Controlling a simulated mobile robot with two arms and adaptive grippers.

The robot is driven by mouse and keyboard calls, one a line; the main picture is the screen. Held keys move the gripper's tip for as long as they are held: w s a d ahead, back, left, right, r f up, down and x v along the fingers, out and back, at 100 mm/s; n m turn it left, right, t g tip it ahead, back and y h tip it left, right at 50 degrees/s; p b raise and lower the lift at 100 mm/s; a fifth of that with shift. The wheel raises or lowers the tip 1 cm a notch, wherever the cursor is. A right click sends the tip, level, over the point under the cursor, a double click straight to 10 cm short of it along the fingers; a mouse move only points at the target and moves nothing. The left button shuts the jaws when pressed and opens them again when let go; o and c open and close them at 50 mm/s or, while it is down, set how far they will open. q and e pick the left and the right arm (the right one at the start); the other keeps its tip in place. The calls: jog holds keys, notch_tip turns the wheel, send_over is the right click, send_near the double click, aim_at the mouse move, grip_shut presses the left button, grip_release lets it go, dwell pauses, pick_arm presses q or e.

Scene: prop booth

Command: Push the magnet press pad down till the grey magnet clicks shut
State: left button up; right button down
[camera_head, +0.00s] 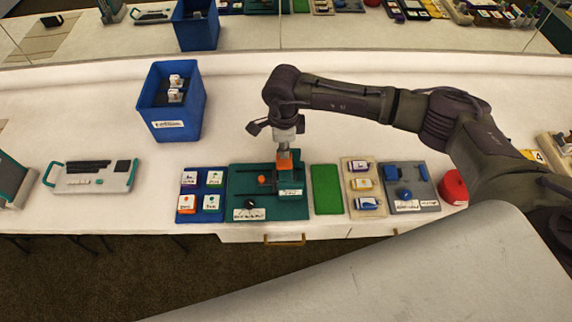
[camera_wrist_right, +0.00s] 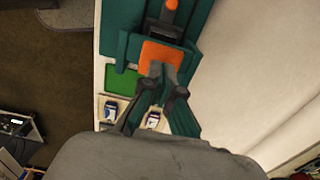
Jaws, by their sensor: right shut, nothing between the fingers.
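An orange square pad (camera_head: 290,190), which I take for the magnet press pad, sits on the right part of a teal board (camera_head: 238,183). It also shows in the wrist view as an orange pad (camera_wrist_right: 162,56). My right gripper (camera_head: 284,163) points down over the pad, shut and empty. In the wrist view its fingertips (camera_wrist_right: 160,72) overlap the near edge of the pad; I cannot tell whether they touch it. I cannot make out the grey magnet; the gripper covers part of that area. My left gripper is not in view.
The board also carries an orange knob (camera_head: 262,180) and a black dial (camera_head: 250,204). A blue card board (camera_head: 201,203) lies left, and a green mat (camera_head: 326,189) lies right. A blue bin (camera_head: 172,135) stands behind at the left.

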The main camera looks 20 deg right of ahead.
aim_at(284, 160)
jog(key=shift+f, duration=0.1)
jog(key=shift+f+b, duration=1.75)
jog(key=shift+f, duration=0.05)
jog(key=shift+r+p, duration=0.45)
jog(key=shift+r, duration=0.25)
jog(key=shift+r+p, duration=1.55)
jog(key=shift+r, duration=1.65)
